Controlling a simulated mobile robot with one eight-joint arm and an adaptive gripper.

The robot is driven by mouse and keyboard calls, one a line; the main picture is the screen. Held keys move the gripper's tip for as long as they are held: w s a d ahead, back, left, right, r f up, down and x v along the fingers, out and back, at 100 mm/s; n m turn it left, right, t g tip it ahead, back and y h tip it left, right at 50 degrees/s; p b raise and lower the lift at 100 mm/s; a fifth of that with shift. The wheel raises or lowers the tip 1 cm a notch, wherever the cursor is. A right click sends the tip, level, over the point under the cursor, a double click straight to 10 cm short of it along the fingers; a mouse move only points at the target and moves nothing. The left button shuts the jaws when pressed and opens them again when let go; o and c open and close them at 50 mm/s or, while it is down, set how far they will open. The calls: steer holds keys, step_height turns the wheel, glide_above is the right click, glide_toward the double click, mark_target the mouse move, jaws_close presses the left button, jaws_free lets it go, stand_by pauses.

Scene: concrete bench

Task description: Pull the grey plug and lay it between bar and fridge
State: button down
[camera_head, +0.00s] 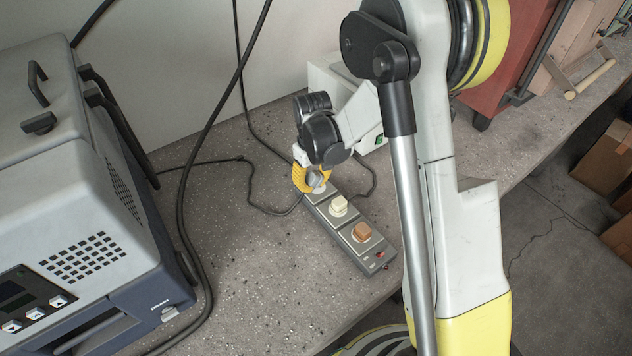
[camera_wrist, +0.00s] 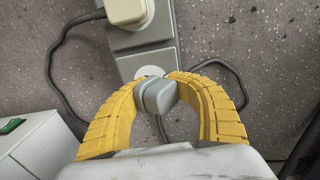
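The grey plug (camera_wrist: 157,96) is between the yellow fingers of my gripper (camera_wrist: 158,88), which appear to touch it on both sides. In the head view the grey plug (camera_head: 315,179) shows at the far end of the dark grey socket bar (camera_head: 375,262), with my gripper (camera_head: 312,180) around it. A round white socket face (camera_wrist: 149,72) shows beside the plug; I cannot tell whether the pins are still in. A cream plug (camera_head: 338,205) and an orange-brown plug (camera_head: 361,232) sit in the bar. The grey and dark-blue fridge (camera_head: 130,225) stands at the left.
Speckled bench (camera_head: 265,285) lies bare between bar and fridge, with black cables (camera_head: 205,165) crossing its left and back parts. A white box with a green switch (camera_head: 378,139) stands behind my gripper. A red case (camera_head: 505,50) is at back right. The bench edge is right of the bar.

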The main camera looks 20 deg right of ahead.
mark_target(313, 173)
steer(key=shift+r, duration=0.2)
steer(key=shift+r+p, duration=1.95)
steer(key=shift+r, duration=0.9)
steer(key=s+d+r+m, duration=0.1)
steer(key=s+r+m, duration=0.2)
steer(key=s, duration=0.3)
steer(key=shift+s+d+r+m, duration=0.2)
steer(key=shift+m, duration=0.1)
steer(key=shift+a, duration=0.1)
steer(key=a+f+b, duration=0.1)
steer(key=a+f, duration=0.3)
steer(key=a, duration=0.1)
steer(key=a+f+b, duration=0.1)
steer(key=a+f, duration=0.3)
steer(key=a, duration=0.2)
steer(key=s+a+f+b, duration=0.1)
steer(key=a+f+b, duration=0.1)
steer(key=a+f, duration=0.2)
steer(key=shift+s+a, duration=0.1)
steer(key=shift+a, duration=0.85)
